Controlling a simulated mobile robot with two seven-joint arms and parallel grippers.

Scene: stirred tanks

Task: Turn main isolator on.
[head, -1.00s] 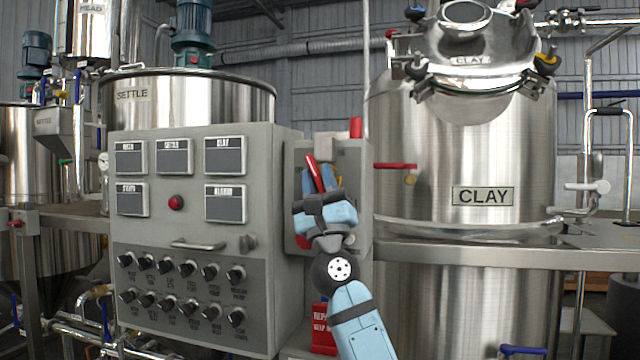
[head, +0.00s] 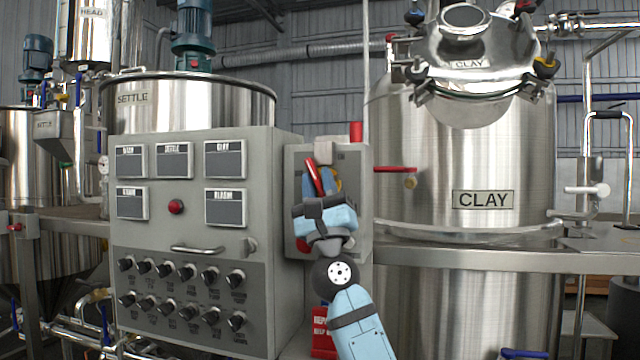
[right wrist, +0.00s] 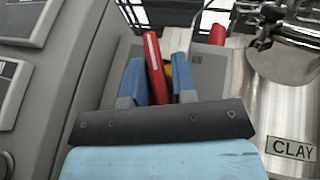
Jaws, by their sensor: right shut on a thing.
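The main isolator is a grey box (head: 354,163) on the right side of the control panel in the head view. Its red handle (head: 314,174) tilts up and to the left, with a bit of yellow behind it. In the right wrist view the red handle (right wrist: 155,66) stands between the blue fingers. My right gripper (head: 317,184) is shut on the red handle; it also shows in the right wrist view (right wrist: 157,80). The handle's lower end and pivot are hidden by the fingers. My left gripper is not in view.
The control panel (head: 280,185) with several dark knobs and displays stands left of the isolator. The steel CLAY tank (head: 420,150) with a red-handled valve (head: 396,169) stands close on the right.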

